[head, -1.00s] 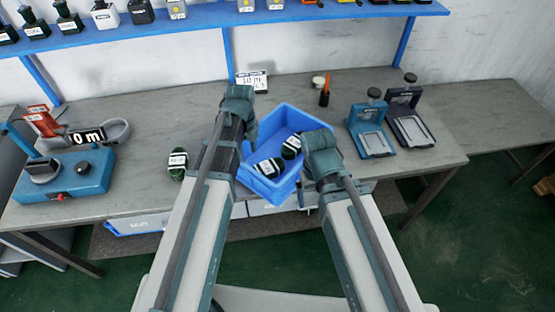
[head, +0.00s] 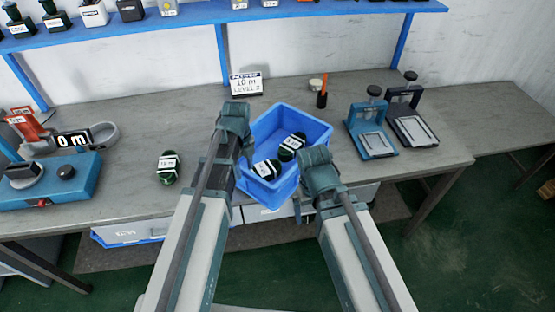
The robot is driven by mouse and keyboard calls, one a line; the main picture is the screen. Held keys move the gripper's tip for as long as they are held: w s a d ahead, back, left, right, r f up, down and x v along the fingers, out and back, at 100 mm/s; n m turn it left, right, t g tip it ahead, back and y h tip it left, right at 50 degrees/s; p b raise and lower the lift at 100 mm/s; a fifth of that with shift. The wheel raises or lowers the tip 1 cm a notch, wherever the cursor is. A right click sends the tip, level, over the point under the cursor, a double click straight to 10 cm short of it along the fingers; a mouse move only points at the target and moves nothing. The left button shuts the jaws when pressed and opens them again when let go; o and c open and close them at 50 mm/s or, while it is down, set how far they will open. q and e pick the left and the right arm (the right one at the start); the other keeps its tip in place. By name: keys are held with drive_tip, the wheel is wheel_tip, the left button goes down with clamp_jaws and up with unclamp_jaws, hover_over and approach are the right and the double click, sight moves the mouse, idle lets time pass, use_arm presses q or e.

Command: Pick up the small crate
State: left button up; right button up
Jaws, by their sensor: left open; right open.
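The small crate (head: 309,128) is an open blue box at the middle of the bench, its near corner by the front edge. Two dark coils with white labels lie inside: one nearer the front (head: 266,169), one behind it (head: 291,147). My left gripper (head: 246,150) is open at the crate's left side. My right gripper (head: 303,195) is open at its right front side, close to the wall. The arms hide parts of the crate's sides, and I cannot tell whether either gripper touches it.
A blue machine (head: 55,180) stands far left. A sign (head: 246,83) and an orange-handled tool (head: 322,93) are behind the crate. Blue (head: 371,130) and dark (head: 408,120) stands are to the right.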

sight(245, 178)
use_arm(q)
drive_tip(key=shift+s+f+b, duration=0.15)
drive_tip(key=shift+f+b, duration=1.15)
drive_tip(key=shift+f, duration=0.05)
drive_tip(key=shift+s+f+b, duration=0.1)
drive_tip(key=shift+f+b, duration=1.2)
drive_tip(key=shift+r, duration=0.1)
clamp_jaws()
